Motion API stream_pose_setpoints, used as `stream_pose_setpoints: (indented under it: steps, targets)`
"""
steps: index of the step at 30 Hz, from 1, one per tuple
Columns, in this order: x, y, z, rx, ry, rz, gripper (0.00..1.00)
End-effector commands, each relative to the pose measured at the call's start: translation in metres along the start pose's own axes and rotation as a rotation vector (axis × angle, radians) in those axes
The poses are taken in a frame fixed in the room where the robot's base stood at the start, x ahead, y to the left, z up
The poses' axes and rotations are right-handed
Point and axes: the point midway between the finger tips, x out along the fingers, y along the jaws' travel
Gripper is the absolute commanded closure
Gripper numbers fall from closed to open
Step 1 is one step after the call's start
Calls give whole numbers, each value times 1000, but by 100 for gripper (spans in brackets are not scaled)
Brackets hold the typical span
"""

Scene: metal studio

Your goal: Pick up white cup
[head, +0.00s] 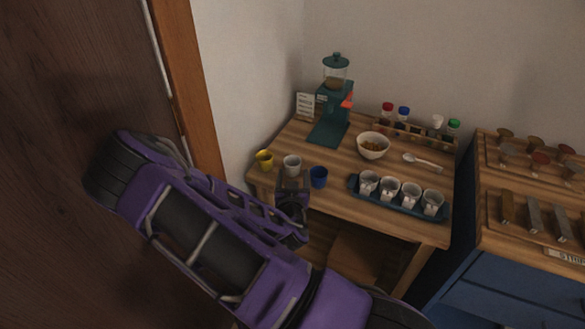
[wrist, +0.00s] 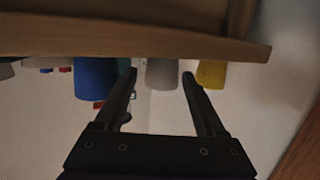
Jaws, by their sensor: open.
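The white cup (head: 292,163) stands upright near the front left edge of the wooden table, between a yellow cup (head: 265,158) and a blue cup (head: 318,177). My gripper (head: 292,180) is at the table's front edge, just in front of the white cup, and partly covers its lower part. In the wrist view, which is upside down, the white cup (wrist: 162,72) appears between the two open fingers of my gripper (wrist: 160,74). The blue cup (wrist: 97,78) is left of the fingers and the yellow cup (wrist: 211,74) is right of them. I cannot tell whether the fingertips reach around the cup.
The table (head: 330,200) also holds a teal grinder (head: 330,120), a bowl (head: 373,146), a spoon (head: 422,160) and a blue tray (head: 395,204) with several cups. Its edge (wrist: 150,45) crosses the wrist view. A blue cabinet (head: 510,300) stands right, a brown door (head: 60,80) left.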

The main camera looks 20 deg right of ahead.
Motion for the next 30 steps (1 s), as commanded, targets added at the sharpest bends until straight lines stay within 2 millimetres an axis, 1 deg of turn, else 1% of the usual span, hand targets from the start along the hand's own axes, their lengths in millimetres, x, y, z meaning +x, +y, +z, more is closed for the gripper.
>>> stream_pose_setpoints:
  steps: [6, 9, 12, 18, 19, 23, 24, 26, 27, 30]
  targets:
    - [31, -3, 5, -1, 2, -1, 28]
    - [43, -3, 4, -1, 1, -1, 28]
    - [49, -3, 4, 0, 1, -1, 28]
    - [49, -3, 4, 0, 1, -1, 28]
    - [49, -3, 4, 0, 1, -1, 29]
    - [49, -3, 4, 0, 0, -1, 53]
    - [49, -3, 4, 0, 0, 0, 60]
    - [49, -3, 4, 0, 0, 0, 71]
    - [49, -3, 4, 0, 0, 0, 78]
    - [49, -3, 4, 0, 0, 0, 94]
